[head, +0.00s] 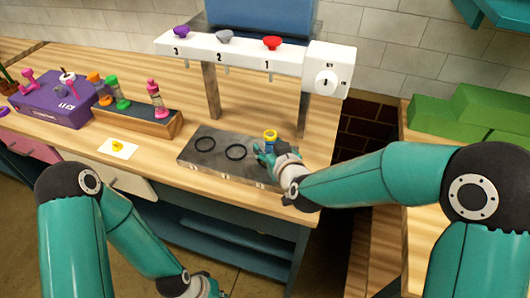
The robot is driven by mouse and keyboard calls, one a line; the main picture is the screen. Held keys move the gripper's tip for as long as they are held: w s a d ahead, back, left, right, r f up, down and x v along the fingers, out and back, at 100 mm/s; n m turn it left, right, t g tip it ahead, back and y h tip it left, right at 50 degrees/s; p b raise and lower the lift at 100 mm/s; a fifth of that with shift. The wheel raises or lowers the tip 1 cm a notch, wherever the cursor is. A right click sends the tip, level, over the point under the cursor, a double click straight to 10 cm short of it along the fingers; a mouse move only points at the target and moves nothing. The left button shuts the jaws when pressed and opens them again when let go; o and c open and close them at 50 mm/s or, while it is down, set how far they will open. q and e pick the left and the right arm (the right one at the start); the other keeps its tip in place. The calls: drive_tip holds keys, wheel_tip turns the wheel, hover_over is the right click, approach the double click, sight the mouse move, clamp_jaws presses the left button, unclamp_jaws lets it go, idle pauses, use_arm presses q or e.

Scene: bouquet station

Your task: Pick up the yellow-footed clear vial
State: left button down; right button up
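A small vial with a yellow ring-shaped end (270,135) stands at the right end of the grey slab (215,170). The yellow end is uppermost, and a short bluish part shows below it. My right gripper (264,154) is right at the vial, reaching in from the right. Its fingers hide the vial's lower part, and I cannot tell whether they are closed on it. My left gripper (207,290) hangs low at the bottom edge, away from the table top and partly cut off.
A white rack (225,52) with numbered funnels and a dial box (326,70) rises behind the slab. A wooden holder (140,120) with coloured vials, a purple box (52,103) and a yellow-marked card (118,148) are left. Green blocks (470,118) lie right.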

clamp_jaws()
drive_tip(key=shift+r, duration=0.15)
